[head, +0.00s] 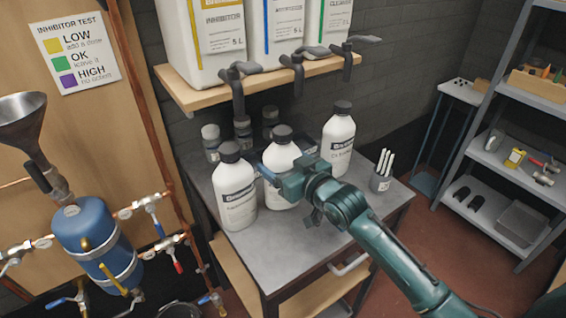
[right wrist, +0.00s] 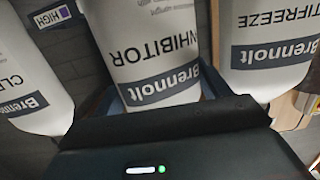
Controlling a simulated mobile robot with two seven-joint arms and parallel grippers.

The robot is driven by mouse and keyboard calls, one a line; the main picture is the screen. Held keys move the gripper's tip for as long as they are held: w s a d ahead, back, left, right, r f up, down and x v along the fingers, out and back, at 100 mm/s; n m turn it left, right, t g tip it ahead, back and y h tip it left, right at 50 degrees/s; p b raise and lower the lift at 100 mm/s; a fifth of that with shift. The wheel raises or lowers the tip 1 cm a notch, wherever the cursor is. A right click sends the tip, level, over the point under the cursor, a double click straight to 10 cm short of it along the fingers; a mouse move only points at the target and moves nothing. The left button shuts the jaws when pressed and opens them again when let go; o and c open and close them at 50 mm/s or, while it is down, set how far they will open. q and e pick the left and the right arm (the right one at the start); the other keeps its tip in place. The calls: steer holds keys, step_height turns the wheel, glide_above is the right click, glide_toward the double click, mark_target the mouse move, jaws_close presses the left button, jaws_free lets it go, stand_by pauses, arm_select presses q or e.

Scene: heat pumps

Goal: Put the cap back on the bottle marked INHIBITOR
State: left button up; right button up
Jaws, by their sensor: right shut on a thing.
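The white INHIBITOR bottle (head: 279,157) stands upright in the middle of a row of three on the grey trolley top. A dark cap (head: 282,134) shows on its top in the head view; I cannot tell whether it is tight. My right gripper (head: 283,174) is shut on this bottle's body, with a finger on either side. In the right wrist view the bottle (right wrist: 150,50) is upside down, its INHIBITOR label readable and its cap out of sight. My left gripper is not in view.
The capped ANTIFREEZE bottle (head: 236,191) stands close left, the capped CLEANER bottle (head: 338,141) close right. Small grey containers (head: 211,140) stand behind. A pen cup (head: 381,180) is at right. A shelf (head: 262,81) with large canisters and taps overhangs the back. The front trolley top (head: 290,244) is clear.

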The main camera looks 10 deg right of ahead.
steer(key=shift+f, duration=0.2)
steer(key=o, duration=2.1)
steer(key=shift+c, duration=0.2)
steer(key=shift+r, duration=0.1)
steer(key=shift+r, duration=0.2)
steer(key=v, duration=1.2)
steer(key=shift+b, duration=0.35)
steer(key=shift+f, duration=0.2)
